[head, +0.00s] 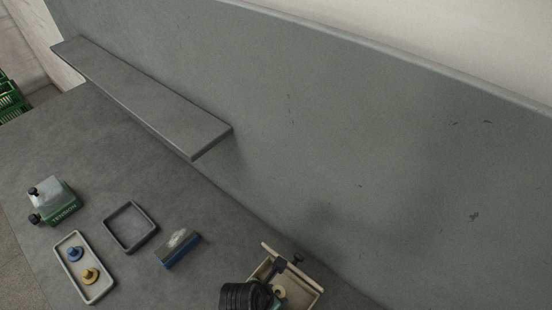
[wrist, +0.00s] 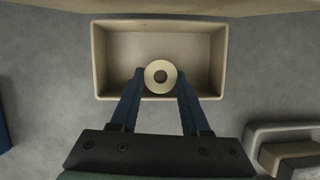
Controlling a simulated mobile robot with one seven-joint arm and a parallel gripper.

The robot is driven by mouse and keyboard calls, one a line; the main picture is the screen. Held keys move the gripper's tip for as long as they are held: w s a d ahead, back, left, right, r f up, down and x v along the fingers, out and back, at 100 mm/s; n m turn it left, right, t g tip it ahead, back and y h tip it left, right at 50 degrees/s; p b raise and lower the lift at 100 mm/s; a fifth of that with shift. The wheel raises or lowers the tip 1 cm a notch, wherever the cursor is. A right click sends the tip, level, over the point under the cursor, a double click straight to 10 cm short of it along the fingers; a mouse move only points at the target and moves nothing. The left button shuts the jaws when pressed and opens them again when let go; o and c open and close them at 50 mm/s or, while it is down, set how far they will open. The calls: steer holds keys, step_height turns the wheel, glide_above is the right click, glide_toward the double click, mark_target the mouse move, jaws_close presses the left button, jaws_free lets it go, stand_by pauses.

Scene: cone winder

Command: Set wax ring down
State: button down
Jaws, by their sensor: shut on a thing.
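The wax ring (wrist: 149,74) is a pale cream ring with a dark hole. In the wrist view it sits between the two blue fingertips of my gripper (wrist: 161,82), which is shut on it. The ring appears over the near part of a beige open bin (wrist: 98,60), and the fingers cross its near rim. I cannot tell whether the ring touches the bin floor. In the head view my dark gripper (head: 268,287) is at the bin (head: 317,296), with the ring (head: 280,291) partly hidden. No other thing shows inside the bin.
On the grey table are a blue-and-grey block (head: 178,249), an empty dark square tray (head: 107,228), a pale tray (head: 103,291) with a blue and a yellow knobbed piece, and a green tension unit (head: 66,210). A grey shelf (head: 150,98) runs along the wall behind.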

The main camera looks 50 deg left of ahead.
steer(key=shift+f, duration=1.2)
steer(key=shift+f, duration=0.15)
steer(key=shift+c, duration=1.9)
jaws_free()
steer(key=v, duration=1.2)
steer(key=shift+d, duration=0.1)
